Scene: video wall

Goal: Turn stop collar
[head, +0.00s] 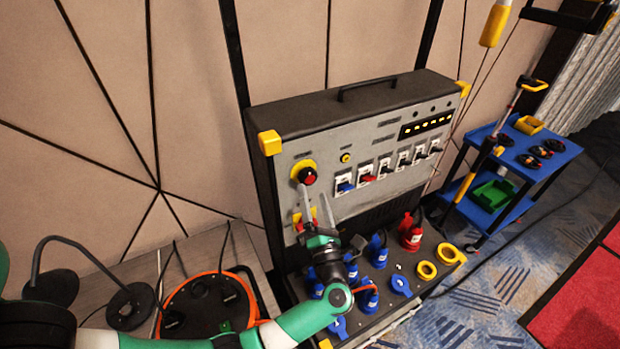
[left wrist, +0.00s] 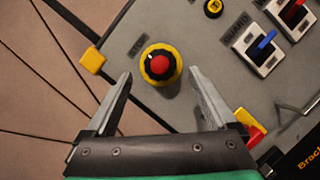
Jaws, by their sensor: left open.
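The stop collar (head: 308,176) is a black ring around a red button on a yellow round base, at the left of the grey panel front. In the left wrist view the collar (left wrist: 150,57) surrounds the red button (left wrist: 160,66), with a small light mark on its edge. My left gripper (head: 313,198) is open just below and in front of the collar. In the left wrist view its two fingers (left wrist: 160,76) point at the collar, one to each side, with gaps visible. Any contact does not show. My right gripper is not in view.
The panel (head: 345,130) has a row of coloured switches (head: 383,169) right of the collar. Blue and red plugs (head: 411,232) stand on the ledge below. An orange cable reel (head: 205,305) lies at lower left. A blue cart (head: 545,165) stands at right.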

